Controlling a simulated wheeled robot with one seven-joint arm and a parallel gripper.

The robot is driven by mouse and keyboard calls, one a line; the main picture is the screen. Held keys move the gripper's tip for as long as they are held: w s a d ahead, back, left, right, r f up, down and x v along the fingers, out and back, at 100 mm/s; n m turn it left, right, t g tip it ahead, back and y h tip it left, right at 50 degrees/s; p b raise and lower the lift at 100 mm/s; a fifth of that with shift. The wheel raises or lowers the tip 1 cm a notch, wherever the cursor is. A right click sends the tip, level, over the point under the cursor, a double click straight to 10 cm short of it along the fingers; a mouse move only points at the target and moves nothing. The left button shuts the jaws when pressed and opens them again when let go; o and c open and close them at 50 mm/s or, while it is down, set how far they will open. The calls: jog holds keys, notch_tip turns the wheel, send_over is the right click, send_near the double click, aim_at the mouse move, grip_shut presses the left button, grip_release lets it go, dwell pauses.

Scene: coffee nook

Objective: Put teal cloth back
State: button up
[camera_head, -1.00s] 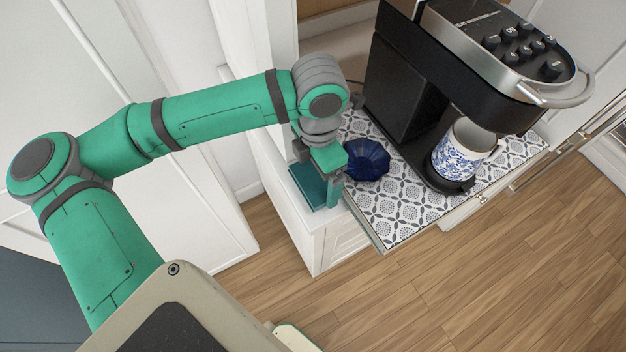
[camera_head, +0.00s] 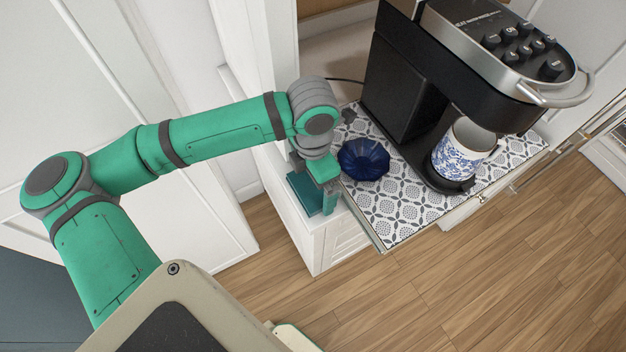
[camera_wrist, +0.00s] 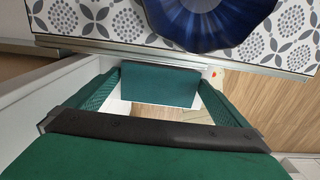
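The teal cloth (camera_head: 306,195) is a flat folded piece at the white cabinet, just left of the patterned tray. In the wrist view the teal cloth (camera_wrist: 160,86) fills the gap between the fingertips, its sides against both. My gripper (camera_head: 318,182) points down at the cloth, left of the blue bowl. In the wrist view my gripper (camera_wrist: 160,86) is shut on the cloth, its fingers spread to the cloth's width. I cannot tell whether the cloth touches the white surface below it.
A dark blue fluted bowl (camera_head: 363,159) stands close right of my gripper on the patterned tray (camera_head: 398,229). A black coffee machine (camera_head: 402,85) with a blue-and-white mug (camera_head: 458,152) stands behind it. A white cabinet (camera_head: 338,245) is below. Wooden floor (camera_head: 470,285) lies open in front.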

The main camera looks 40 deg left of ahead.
aim_at(313, 186)
notch_tip(313, 186, up, 12)
jog(key=shift+r, duration=0.15)
dwell(0.5)
jog(key=shift+w, duration=0.1)
dwell(0.3)
